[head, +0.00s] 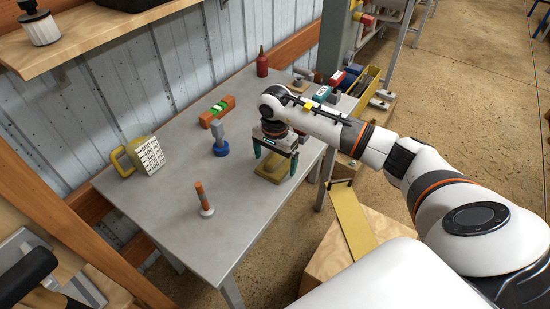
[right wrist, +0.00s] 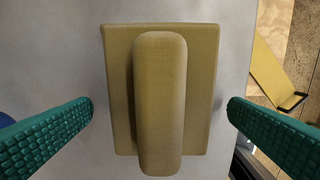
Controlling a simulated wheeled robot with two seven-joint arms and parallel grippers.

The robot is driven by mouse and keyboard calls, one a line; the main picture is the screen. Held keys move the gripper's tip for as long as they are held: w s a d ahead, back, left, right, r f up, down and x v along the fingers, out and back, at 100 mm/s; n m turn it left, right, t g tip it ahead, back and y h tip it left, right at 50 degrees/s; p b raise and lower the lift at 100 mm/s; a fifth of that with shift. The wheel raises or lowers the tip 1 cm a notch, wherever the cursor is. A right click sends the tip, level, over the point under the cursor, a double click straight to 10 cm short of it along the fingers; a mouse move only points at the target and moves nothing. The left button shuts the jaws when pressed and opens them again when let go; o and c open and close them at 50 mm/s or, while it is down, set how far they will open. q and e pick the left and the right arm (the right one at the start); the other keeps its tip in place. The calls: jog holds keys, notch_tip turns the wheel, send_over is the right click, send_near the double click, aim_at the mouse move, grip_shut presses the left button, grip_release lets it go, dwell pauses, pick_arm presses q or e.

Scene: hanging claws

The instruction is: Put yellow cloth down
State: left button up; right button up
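A mustard-yellow piece (head: 270,176), a flat rectangle with a thick rounded bar along its top, lies on the grey table near its right edge. It fills the middle of the right wrist view (right wrist: 118,120). It could be the yellow cloth, though it looks stiff. My right gripper (head: 276,166) is over it, pointing down. Its green ribbed fingers are wide apart, one on each side of the piece with a gap to both, in the right wrist view (right wrist: 161,105). Nothing is held between them. My left gripper is not in view.
On the grey table (head: 240,200) stand a blue-based tool (head: 220,148), an orange-handled tool (head: 203,200), a yellow mug-like item (head: 125,158), an orange-and-green block (head: 217,112) and a red bottle (head: 262,63). A yellow strip (head: 352,220) slopes beside the table. The table's front middle is clear.

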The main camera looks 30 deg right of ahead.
aim_at(275, 158)
jog(key=shift+r, duration=0.25)
jog(key=shift+w+r, duration=0.1)
jog(key=shift+r, duration=0.2)
notch_tip(275, 158, up, 11)
jog(key=shift+b, duration=0.35)
